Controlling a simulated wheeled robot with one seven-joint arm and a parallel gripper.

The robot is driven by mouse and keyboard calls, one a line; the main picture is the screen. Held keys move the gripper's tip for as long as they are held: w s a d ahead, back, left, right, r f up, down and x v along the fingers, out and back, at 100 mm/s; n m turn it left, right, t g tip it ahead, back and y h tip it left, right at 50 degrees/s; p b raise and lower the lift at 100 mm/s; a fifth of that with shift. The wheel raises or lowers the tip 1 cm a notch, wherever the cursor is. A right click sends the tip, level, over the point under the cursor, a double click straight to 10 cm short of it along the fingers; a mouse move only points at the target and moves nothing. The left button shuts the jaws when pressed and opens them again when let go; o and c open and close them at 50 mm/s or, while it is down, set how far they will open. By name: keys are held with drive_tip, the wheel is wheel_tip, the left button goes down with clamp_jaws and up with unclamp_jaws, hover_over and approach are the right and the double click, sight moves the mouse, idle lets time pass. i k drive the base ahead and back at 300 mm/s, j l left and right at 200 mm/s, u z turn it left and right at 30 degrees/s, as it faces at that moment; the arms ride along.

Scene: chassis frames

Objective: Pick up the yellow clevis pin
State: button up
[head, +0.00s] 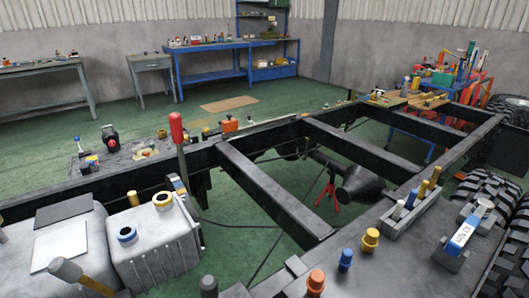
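A yellow stepped cylinder (370,239), which looks like the clevis pin, stands upright on the dark right-hand frame rail (330,272). A blue cylinder (346,259) and an orange one (316,281) stand in a row nearer to me. I cannot tell for certain which yellow piece is the clevis pin. My gripper is not in view, and nothing visible holds these pieces.
A grey ribbed box (155,245) at left carries blue and yellow rings (127,236). A hammer-like tool (70,272) lies at lower left. A labelled block (462,236) and tyres (490,182) bound the right. Frame openings show green floor.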

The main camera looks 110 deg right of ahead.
sight(424, 185)
drive_tip(key=k+j, duration=0.15)
drive_tip(key=k, duration=0.5)
drive_tip(key=k+j+z, duration=0.1)
drive_tip(key=k, duration=0.6)
drive_tip(key=k+j, duration=0.15)
drive_tip(key=k, duration=0.5)
